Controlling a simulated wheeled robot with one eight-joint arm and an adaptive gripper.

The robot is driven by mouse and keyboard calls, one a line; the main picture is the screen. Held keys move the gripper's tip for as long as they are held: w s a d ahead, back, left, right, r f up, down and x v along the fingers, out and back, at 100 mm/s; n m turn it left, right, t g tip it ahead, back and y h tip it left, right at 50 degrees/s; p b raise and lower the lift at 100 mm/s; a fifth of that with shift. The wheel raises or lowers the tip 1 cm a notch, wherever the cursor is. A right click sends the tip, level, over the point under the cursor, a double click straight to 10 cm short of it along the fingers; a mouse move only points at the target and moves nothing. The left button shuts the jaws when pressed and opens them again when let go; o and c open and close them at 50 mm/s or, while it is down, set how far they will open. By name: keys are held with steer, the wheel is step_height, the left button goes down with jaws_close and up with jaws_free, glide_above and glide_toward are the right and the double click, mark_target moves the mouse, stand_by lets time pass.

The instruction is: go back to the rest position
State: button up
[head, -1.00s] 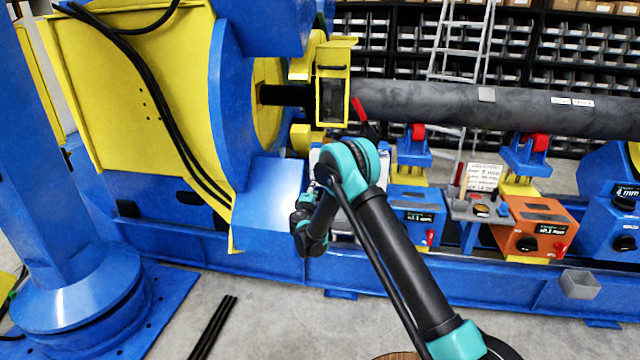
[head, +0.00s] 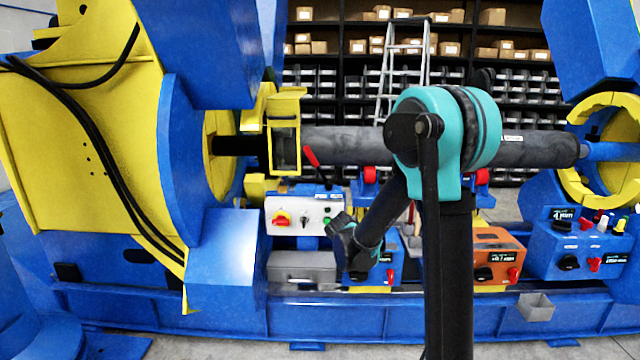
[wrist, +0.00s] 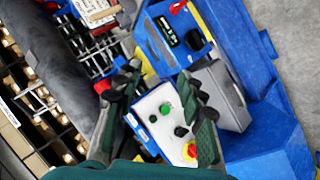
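My gripper (wrist: 158,84) is open and empty in the wrist view, its two dark green fingers apart with black pads. Between and beyond the fingers is the white control box (wrist: 165,118), with a green button and a red and yellow knob. In the head view my arm stands upright at right of centre, its teal elbow in front of the pipe (head: 345,143). The forearm slopes down left to the wrist, just right of the same control box (head: 297,214).
The blue and yellow positioner (head: 95,150) fills the left. A red lever (head: 318,168) rises above the control box. An orange support unit (head: 497,255) and a blue unit (head: 578,243) stand right of my arm. A grey bin (head: 536,306) hangs on the blue base rail (head: 230,322).

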steer(key=s+d+f+m+g+y, duration=0.1)
steer(key=s+f+m, duration=0.1)
steer(key=s, duration=0.9)
steer(key=s+d+f+m+g+y, duration=0.2)
steer(key=s, duration=0.9)
steer(key=s+d+f+m+g+y, duration=0.1)
steer(key=s+f+m+g, duration=0.1)
steer(key=s, duration=1)
steer(key=shift+d+f+y, duration=0.3)
steer(key=shift+d+f, duration=0.05)
steer(key=shift+f, duration=0.1)
